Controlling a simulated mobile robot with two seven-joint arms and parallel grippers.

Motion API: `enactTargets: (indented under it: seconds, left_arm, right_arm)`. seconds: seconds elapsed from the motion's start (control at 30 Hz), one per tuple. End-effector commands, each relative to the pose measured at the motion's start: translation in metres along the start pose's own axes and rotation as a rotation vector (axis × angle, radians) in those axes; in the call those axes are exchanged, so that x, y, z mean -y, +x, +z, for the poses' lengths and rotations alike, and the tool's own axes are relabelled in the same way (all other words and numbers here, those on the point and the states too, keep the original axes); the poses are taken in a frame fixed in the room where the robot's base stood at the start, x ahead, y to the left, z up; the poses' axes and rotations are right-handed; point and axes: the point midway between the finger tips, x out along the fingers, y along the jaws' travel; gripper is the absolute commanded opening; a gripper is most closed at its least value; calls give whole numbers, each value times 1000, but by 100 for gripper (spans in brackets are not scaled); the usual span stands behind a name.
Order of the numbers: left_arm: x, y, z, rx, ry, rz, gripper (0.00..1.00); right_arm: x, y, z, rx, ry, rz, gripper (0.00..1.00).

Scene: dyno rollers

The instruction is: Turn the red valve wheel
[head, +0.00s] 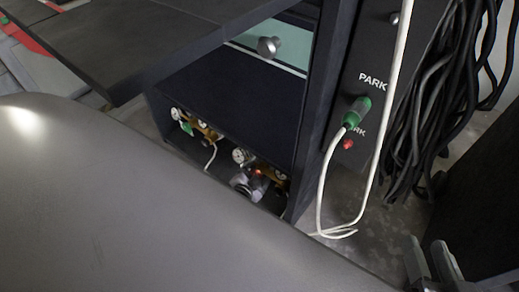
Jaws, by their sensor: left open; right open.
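In the head view, a small red spot (257,172) shows at the right-hand brass valve fitting (268,178) in the low dark cabinet. It looks like part of the red valve wheel, but most of it is hidden. My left gripper (246,184), a small grey shape, is open right at this fitting. I cannot tell whether it touches the wheel. My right gripper (429,262) is open and empty at the bottom right, well away from the valves.
A left-hand brass fitting (204,131) has a green knob (186,128) and round gauges. A dark shelf board (130,50) overhangs at upper left. A white cable (322,190) hangs from a green plug (357,111) on the PARK panel. Black cables (440,95) hang at right.

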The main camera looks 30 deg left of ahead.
Motion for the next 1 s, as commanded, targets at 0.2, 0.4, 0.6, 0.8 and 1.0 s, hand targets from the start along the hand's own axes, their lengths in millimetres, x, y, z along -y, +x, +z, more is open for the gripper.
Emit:
enactTargets:
  seconds: [0.2,0.4,0.6,0.8,1.0]
  left_arm:
    - [-2,2,0,0,0,0,75]
    - [-2,2,0,0,0,0,75]
    - [-2,2,0,0,0,0,24]
    - [-2,1,0,1,-6,2,24]
    - [-2,1,0,1,-54,22,24]
  right_arm:
    - [-1,-1,-2,-14,-12,6,43]
    - [-1,-2,0,-9,-13,6,43]
    - [-1,-2,1,-5,-12,6,43]
    - [-1,-2,2,-3,-12,6,43]
    - [-1,-2,2,-3,-12,5,43]
